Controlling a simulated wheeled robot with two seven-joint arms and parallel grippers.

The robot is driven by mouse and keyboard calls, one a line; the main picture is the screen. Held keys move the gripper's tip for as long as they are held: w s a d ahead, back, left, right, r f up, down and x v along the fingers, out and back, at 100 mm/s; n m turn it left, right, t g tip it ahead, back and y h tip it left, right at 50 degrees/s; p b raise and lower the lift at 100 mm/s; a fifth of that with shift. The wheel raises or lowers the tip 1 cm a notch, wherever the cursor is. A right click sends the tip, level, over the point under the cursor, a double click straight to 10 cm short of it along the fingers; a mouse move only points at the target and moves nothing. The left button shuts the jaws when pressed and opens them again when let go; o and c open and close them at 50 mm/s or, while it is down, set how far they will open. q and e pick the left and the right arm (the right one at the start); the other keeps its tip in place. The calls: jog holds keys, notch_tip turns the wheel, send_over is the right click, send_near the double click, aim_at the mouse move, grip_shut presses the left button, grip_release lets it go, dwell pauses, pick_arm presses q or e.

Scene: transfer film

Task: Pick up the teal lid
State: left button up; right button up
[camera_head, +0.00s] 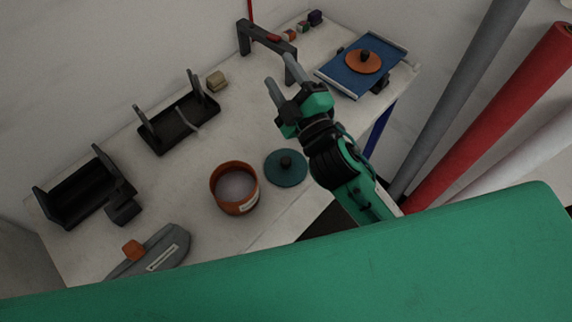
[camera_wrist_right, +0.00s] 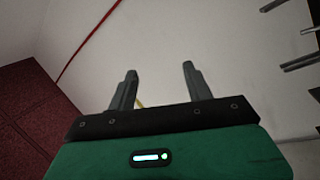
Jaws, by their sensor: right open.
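The teal lid (camera_head: 286,169) is a flat disc with a dark round knob in its middle. It lies on the white table in the head view, right of the orange round container (camera_head: 234,188), which is open on top. My right gripper (camera_head: 279,75) is above the table, beyond the lid in the picture, with its fingers apart and empty. In the right wrist view my right gripper (camera_wrist_right: 157,75) is open toward a pale wall, and no lid shows there. My left gripper is not in view.
A blue board (camera_head: 337,76) carrying an orange lid (camera_head: 362,61) is at the back right. Black racks (camera_head: 172,144) stand at the left, a dark frame (camera_head: 264,42) at the back. A grey holder (camera_head: 169,262) is at the front left. Large rolls (camera_head: 505,105) lean at the right.

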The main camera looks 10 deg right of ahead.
jog(key=s+a+r+n+g+y, duration=0.1)
jog(key=s+a+r+n+y, duration=0.1)
jog(key=a+r+n+y, duration=0.65)
jog(key=s+a+f+n+g+y, duration=0.1)
jog(key=s+a+n+g+y, duration=0.25)
jog(key=n+g, duration=0.5)
jog(key=s+a+n+g+y, duration=0.35)
jog(key=n+g+y, duration=0.2)
jog(key=n, duration=0.55)
jog(key=n+g+h+p, duration=0.3)
jog(key=n+g+h, duration=0.2)
jog(key=n+h, duration=1.55)
send_over(286, 160)
notch_tip(286, 160, down, 28)
jog(key=m+h, duration=0.3)
jog(key=shift+m, duration=0.25)
jog(key=shift+f, duration=0.7)
notch_tip(286, 160, down, 5)
jog(key=p, duration=0.3)
jog(key=shift+r+p, duration=0.15)
jog(key=shift+p, duration=0.25)
jog(key=shift+f, duration=0.25)
jog(key=c, duration=1)
